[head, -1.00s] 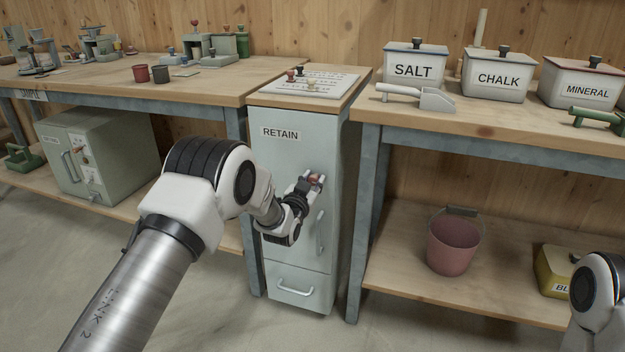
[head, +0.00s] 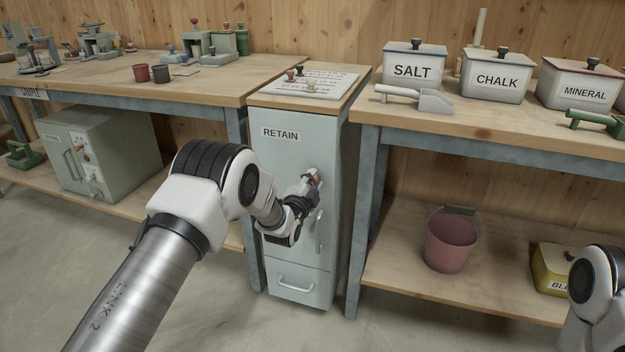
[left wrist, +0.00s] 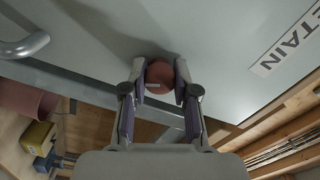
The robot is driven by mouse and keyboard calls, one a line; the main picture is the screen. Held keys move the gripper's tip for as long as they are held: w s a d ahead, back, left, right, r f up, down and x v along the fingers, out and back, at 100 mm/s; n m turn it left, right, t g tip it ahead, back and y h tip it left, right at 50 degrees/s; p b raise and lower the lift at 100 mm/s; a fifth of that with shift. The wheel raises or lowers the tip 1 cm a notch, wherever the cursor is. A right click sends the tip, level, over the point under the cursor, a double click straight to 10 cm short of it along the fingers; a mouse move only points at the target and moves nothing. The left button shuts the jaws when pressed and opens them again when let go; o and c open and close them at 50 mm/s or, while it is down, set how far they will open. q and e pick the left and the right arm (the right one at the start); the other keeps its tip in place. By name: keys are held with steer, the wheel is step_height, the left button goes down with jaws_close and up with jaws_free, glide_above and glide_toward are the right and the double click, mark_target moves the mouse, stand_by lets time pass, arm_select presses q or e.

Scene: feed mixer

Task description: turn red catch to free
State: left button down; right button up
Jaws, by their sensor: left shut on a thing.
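The red catch (left wrist: 158,76) is a round knob with a pale mark across its face, on the door of the grey-green RETAIN cabinet (head: 285,170). My left gripper (left wrist: 160,84) is shut on the catch, one finger on each side of it in the left wrist view. In the head view my left gripper (head: 312,181) is at the upper right of the door and hides most of the catch. The door is closed, with its upright handle (head: 320,232) just below the gripper. My right gripper is out of view.
A drawer handle (head: 295,285) is low on the cabinet. Benches stand on both sides; the right one holds SALT (head: 412,72), CHALK (head: 497,78) and MINERAL (head: 583,92) bins. A pink bucket (head: 451,242) stands on the lower right shelf. Floor in front is clear.

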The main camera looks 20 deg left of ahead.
arm_select(q)
steer(key=m, duration=0.4)
steer(key=shift+m, duration=0.4)
stand_by(0.4)
steer(key=c, duration=0.9)
jaws_free()
steer(key=shift+o, duration=0.2)
steer(key=shift+s, duration=0.1)
steer(key=s, duration=1.1)
steer(key=shift+s+a, duration=0.15)
steer(key=shift+s, duration=0.25)
steer(key=shift+f, duration=0.1)
